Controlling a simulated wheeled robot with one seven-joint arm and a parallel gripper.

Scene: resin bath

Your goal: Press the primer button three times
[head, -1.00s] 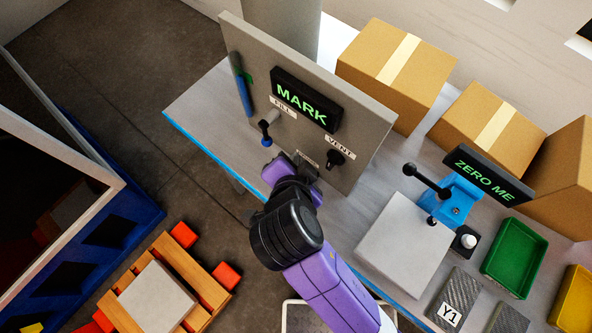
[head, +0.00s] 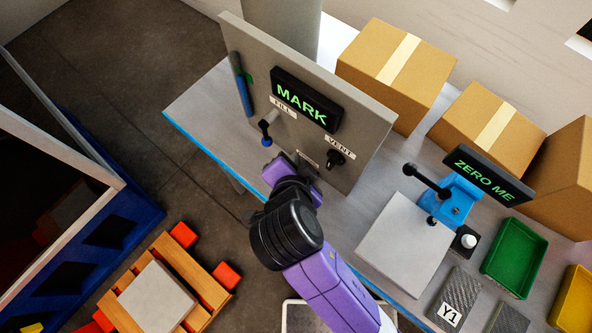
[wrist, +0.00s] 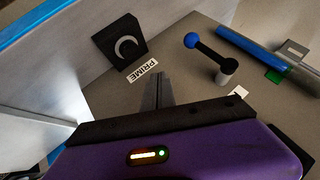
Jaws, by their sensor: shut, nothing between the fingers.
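A grey upright panel (head: 365,150) stands on the bench. In the wrist view, a black block with a pale crescent on its face (wrist: 122,44) sits on the panel beside a PRIME label (wrist: 143,70); I take it to be the primer button's housing. My gripper (wrist: 160,78) is shut and empty, its fingertips close to the label and to one side of the block, apart from it in that view. In the head view my gripper (head: 300,160) is at the panel's lower part and hides the primer. The display (head: 306,98) reads MARK.
The fill lever with a blue ball (head: 266,141) and the black vent knob (head: 335,158) flank my gripper. A ZERO ME display (head: 488,174), a green tray (head: 514,256) and cartons (head: 395,75) stand to the right.

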